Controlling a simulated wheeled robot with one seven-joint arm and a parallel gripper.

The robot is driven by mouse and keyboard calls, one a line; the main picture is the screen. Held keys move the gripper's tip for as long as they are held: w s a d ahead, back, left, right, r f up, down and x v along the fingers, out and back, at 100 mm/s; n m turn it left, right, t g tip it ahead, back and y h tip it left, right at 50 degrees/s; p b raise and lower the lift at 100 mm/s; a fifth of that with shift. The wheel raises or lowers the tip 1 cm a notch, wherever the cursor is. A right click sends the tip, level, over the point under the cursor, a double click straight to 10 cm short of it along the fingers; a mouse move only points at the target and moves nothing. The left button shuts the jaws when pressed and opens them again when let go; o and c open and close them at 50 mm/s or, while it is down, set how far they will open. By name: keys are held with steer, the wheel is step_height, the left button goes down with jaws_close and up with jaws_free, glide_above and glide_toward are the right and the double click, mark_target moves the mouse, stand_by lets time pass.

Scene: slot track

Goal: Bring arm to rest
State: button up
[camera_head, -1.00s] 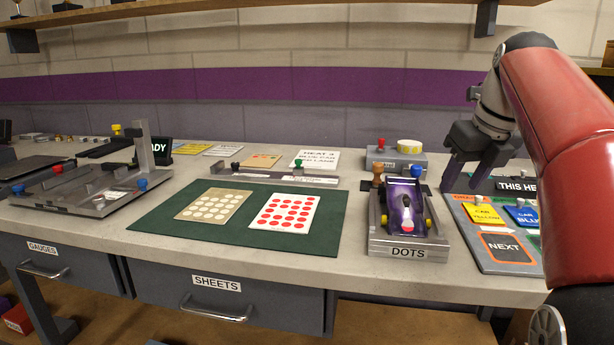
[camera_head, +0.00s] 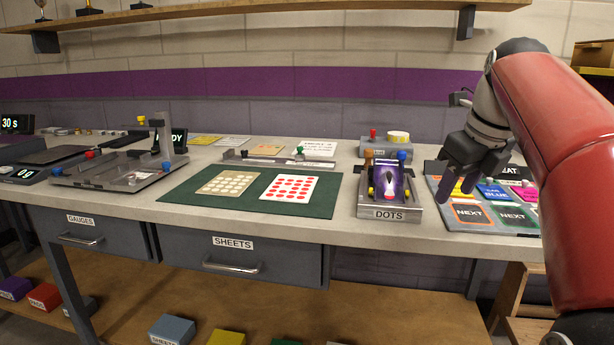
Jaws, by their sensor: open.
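My gripper (camera_head: 460,190) is open and empty. It hangs at the right of the head view, in front of the board with coloured tiles (camera_head: 480,225), and hides part of it. My red arm reaches down along the right edge of the view. To the left of the gripper, a purple car (camera_head: 389,184) sits in the grey fixture labelled DOTS (camera_head: 388,214). The gripper is apart from the car.
A green mat (camera_head: 225,208) holds a sheet of pale dots (camera_head: 227,182) and a sheet of red dots (camera_head: 290,188). A grey track fixture (camera_head: 120,178) stands at left. A shelf (camera_head: 250,20) runs above. Coloured blocks lie on the lower shelf (camera_head: 330,305).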

steer(key=s+a+f+n, duration=0.5)
steer(key=s+f+n, duration=0.5)
steer(key=n, duration=0.5)
steer(key=s+a+f+n+t, duration=0.1)
steer(key=s+a+f+n, duration=0.4)
steer(key=s+f+n, duration=0.6)
step_height(320, 180, down, 2)
steer(key=n, duration=0.5)
steer(key=shift+f+h, duration=0.15)
steer(key=shift+h, duration=0.25)
